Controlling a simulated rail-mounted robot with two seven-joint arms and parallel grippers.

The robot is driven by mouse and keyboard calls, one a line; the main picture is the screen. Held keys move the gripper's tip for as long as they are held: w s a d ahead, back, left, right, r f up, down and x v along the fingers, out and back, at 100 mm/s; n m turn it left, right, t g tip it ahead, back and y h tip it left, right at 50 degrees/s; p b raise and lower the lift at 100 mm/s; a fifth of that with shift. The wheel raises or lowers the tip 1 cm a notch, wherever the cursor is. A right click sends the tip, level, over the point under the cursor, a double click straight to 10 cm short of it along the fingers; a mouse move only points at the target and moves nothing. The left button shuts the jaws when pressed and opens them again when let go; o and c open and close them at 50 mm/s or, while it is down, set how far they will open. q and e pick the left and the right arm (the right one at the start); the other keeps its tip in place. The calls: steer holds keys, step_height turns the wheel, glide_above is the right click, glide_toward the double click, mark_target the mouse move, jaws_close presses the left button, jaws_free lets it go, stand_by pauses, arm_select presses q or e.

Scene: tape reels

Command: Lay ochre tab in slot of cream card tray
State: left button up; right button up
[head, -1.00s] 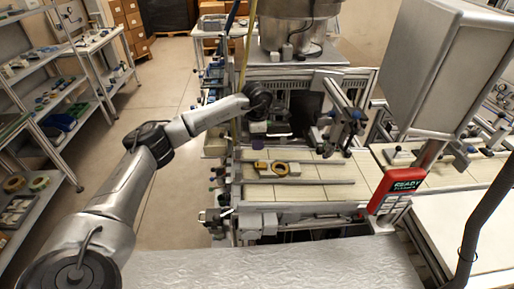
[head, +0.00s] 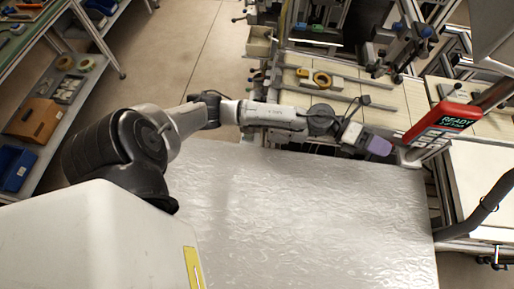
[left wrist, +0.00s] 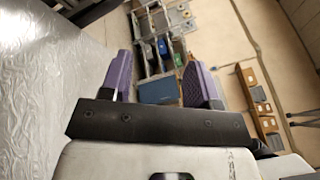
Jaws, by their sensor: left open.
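My left gripper (head: 378,145) has purple fingers and is at the front of the machine, above the far edge of the silver surface. In the left wrist view the gripper (left wrist: 160,80) has its fingers wide apart with nothing between them. I cannot make out an ochre tab or a cream card tray with a slot for certain in either view. My right gripper is in neither view.
The silver surface (head: 300,215) in front is bare. A red READY display (head: 443,120) stands close to the right of the left gripper. Metal rails cross the machine bed. Shelves with a brown box (head: 35,121) and a blue bin (head: 14,168) stand at the left.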

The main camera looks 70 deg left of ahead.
arm_select(q)
steer(key=s+a+f+n+g+y, duration=0.1)
steer(key=s+a+f+n+y, duration=0.1)
steer(key=s+f+n+y, duration=0.95)
steer(key=s+a+f+n+y, duration=0.3)
steer(key=s+n, duration=0.4)
steer(key=n, duration=1.1)
steer(key=s+d+f+n+g, duration=0.1)
steer(key=s+g, duration=0.1)
steer(key=s, duration=0.2)
steer(key=s+d+f+n+g, duration=0.1)
steer(key=s+g, duration=0.1)
steer(key=s, duration=0.3)
steer(key=s+d+f+n+g, duration=0.1)
steer(key=s+f+g, duration=0.1)
steer(key=s, duration=0.3)
steer(key=shift+g, duration=0.6)
steer(key=shift+w, duration=0.1)
